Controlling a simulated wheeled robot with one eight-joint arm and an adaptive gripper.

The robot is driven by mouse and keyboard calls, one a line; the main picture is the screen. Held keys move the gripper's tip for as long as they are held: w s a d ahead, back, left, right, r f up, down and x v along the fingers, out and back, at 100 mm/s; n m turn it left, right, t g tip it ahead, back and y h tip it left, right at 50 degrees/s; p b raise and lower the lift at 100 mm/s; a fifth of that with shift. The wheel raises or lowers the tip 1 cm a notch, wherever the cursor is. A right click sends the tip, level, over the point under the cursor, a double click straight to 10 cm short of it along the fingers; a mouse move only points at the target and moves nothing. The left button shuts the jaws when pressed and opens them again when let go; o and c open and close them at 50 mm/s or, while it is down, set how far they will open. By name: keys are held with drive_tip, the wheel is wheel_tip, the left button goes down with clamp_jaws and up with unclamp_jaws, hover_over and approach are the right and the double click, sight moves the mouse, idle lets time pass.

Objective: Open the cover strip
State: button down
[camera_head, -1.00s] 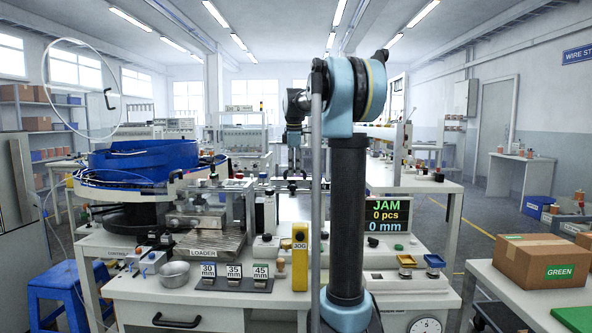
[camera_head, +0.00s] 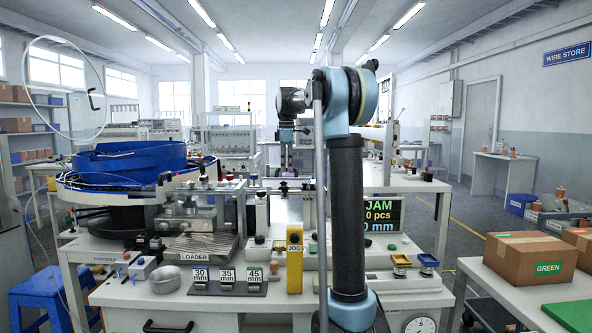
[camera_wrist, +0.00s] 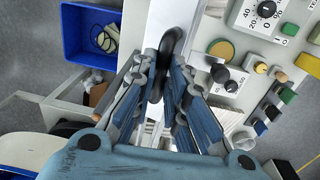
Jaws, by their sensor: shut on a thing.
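In the wrist view a pale, smooth strip (camera_wrist: 166,14) runs up to the top edge; I take it for the cover strip. A black curved handle (camera_wrist: 173,40) stands at its near end. My gripper (camera_wrist: 167,75) has its blue-grey fingers on both sides of this handle and is shut on it. The fingers hide the lower part of the handle and much of what lies under it. In the head view my gripper (camera_head: 287,167) is small, beyond the front bench, and its hold is too small to make out.
A blue bin (camera_wrist: 90,35) lies left of the strip in the wrist view. A panel with knobs and buttons (camera_wrist: 240,60) is close on the right. In the head view a blue bowl feeder (camera_head: 125,160) stands left, and a screen (camera_head: 383,212) shows JAM.

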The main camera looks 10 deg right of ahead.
drive_tip(key=w, duration=0.6)
drive_tip(key=shift+w+d+f, duration=0.25)
drive_tip(key=shift+w+f, duration=0.15)
drive_tip(key=shift+f, duration=0.05)
drive_tip(key=shift+w, duration=0.1)
drive_tip(key=c, duration=1.6)
unclamp_jaws()
drive_tip(key=shift+d+f, duration=0.1)
wheel_tip(320, 180, up, 12)
drive_tip(key=shift+s, duration=0.35)
